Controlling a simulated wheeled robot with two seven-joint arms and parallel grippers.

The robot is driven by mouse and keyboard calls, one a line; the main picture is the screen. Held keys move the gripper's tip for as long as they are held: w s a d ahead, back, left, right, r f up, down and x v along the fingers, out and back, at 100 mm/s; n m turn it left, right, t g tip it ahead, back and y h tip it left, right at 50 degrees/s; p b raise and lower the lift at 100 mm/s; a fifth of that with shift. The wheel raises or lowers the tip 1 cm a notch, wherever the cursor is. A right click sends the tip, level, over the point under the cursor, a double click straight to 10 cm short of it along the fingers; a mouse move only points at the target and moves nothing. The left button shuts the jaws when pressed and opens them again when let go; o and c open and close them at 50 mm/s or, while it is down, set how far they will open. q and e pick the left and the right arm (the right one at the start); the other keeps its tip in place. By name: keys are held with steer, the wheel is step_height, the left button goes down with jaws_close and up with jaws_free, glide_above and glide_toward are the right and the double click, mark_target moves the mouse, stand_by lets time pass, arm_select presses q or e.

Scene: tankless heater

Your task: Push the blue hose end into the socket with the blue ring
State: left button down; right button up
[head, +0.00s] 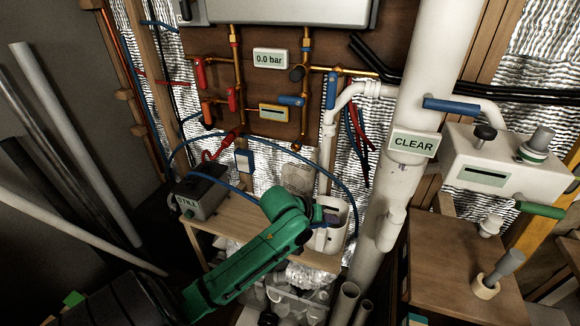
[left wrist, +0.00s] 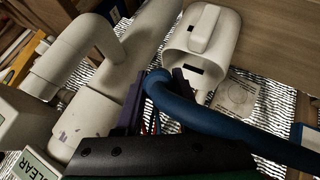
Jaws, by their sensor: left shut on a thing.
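My left gripper (head: 326,214), at the end of the green arm, is in front of the white jug on the low wooden shelf. In the left wrist view its dark purple fingers (left wrist: 158,98) are shut on the blue hose (left wrist: 215,122), close to its bent-over end. In the head view the blue hose (head: 340,176) arcs across the silver foil. I cannot make out a socket with a blue ring in either view. My right gripper is not in view.
The white jug (head: 337,232) stands close behind the gripper, and thick white pipes (head: 385,170) rise just right of it. A grey pump box (head: 200,192) sits on the shelf at left. Copper pipes with red and blue valve handles (head: 292,100) cover the brown board above.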

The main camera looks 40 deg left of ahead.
arm_select(q)
steer(key=a+r+n+t+y, duration=0.2)
steer(key=a+r+t, duration=0.1)
steer(key=a, duration=0.5)
steer(key=w+a+r+n+t+y+p, duration=0.1)
steer(key=a+r+n+t+y, duration=0.1)
steer(key=a+r, duration=0.3)
steer(key=a+n+t, duration=0.1)
steer(key=a, duration=0.3)
steer(key=shift+w+a+t, duration=0.2)
steer(key=shift+a+t, duration=0.1)
steer(key=shift+t, duration=0.1)
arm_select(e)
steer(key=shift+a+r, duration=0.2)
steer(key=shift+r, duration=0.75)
arm_select(q)
steer(key=shift+r, duration=0.1)
steer(key=w, duration=0.1)
steer(key=w+a, duration=0.1)
steer(key=w, duration=0.3)
steer(key=shift+w+a, duration=0.15)
steer(key=shift+a, duration=0.25)
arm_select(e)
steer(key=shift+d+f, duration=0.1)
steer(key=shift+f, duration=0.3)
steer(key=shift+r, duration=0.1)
